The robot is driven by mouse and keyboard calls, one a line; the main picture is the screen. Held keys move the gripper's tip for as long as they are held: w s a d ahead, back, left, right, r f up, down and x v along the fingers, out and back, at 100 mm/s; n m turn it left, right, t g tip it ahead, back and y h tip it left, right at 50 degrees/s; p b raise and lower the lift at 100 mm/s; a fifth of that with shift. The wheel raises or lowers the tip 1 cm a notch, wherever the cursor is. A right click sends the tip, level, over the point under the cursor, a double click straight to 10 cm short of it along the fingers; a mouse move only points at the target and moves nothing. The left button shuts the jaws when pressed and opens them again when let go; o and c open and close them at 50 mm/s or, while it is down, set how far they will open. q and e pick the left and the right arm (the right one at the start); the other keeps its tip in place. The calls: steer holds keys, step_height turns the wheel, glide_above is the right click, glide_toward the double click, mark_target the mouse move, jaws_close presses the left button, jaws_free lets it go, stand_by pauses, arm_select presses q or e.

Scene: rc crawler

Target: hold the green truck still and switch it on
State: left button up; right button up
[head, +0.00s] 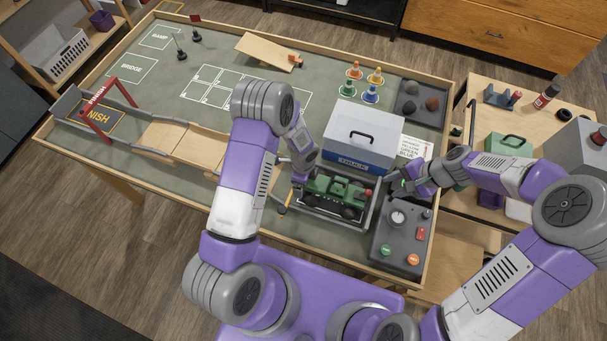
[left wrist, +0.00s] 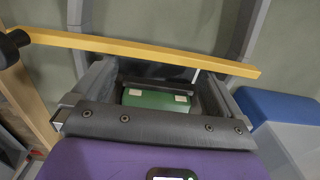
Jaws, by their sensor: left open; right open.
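The green truck (head: 340,192) sits in a grey frame near the front of the table, in front of the grey-and-blue box. My left gripper (head: 303,178) comes down at the truck's left end; its fingertips are hard to see in the head view. In the left wrist view my left gripper (left wrist: 155,90) is open, with a green part of the truck (left wrist: 155,99) between its fingers; contact cannot be told. My right gripper (head: 402,184) is open and empty, to the right of the truck and apart from it. The truck's switch cannot be made out.
The box (head: 365,130) stands behind the truck. A control panel (head: 388,252) with a dial and buttons lies at the right front. A yellow bar (left wrist: 140,47) crosses the left wrist view. Wooden ramps (head: 195,148) and a red finish gate (head: 118,87) are at left.

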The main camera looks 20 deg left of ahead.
arm_select(q)
steer(key=shift+f, duration=0.85)
steer(key=c, duration=1.5)
arm_select(e)
steer(key=shift+c, duration=0.3)
steer(key=c, duration=0.7)
steer(key=n, duration=0.2)
steer(key=r+n+h, duration=0.1)
steer(key=shift+w+a+g, duration=0.2)
steer(key=shift+w+g, duration=0.05)
steer(key=shift+g, duration=0.05)
jaws_close()
steer(key=n, duration=0.1)
steer(key=n+h, duration=0.1)
steer(key=n, duration=0.1)
steer(key=w+r+n, duration=0.1)
steer(key=shift+d+n+h, duration=0.25)
steer(key=shift+n+h, duration=0.05)
steer(key=shift+h, duration=0.1)
